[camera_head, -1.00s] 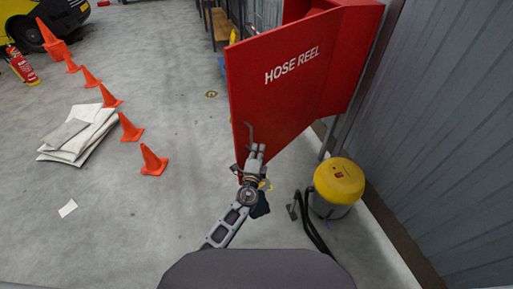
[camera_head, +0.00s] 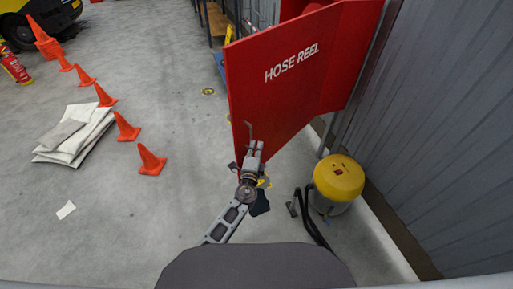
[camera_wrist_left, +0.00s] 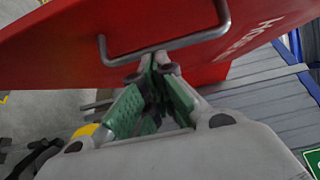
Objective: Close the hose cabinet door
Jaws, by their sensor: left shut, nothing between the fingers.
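The red hose cabinet door (camera_head: 285,90), lettered HOSE REEL, stands open, with a dark gap showing at its top. The red cabinet body (camera_head: 357,45) is behind it at the wall, partly hidden by the door. A grey bar handle (camera_head: 249,133) is at the door's near lower edge; the handle (camera_wrist_left: 165,48) crosses the top of the left wrist view. My left gripper (camera_head: 254,148) is shut and empty, its fingertips (camera_wrist_left: 157,62) right by the handle bar. I cannot tell whether they touch it. My right gripper is not in view.
A yellow-topped drum (camera_head: 338,178) with black hoses stands right of my arm, by the corrugated wall (camera_head: 445,130). Floor between cones and door is clear.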

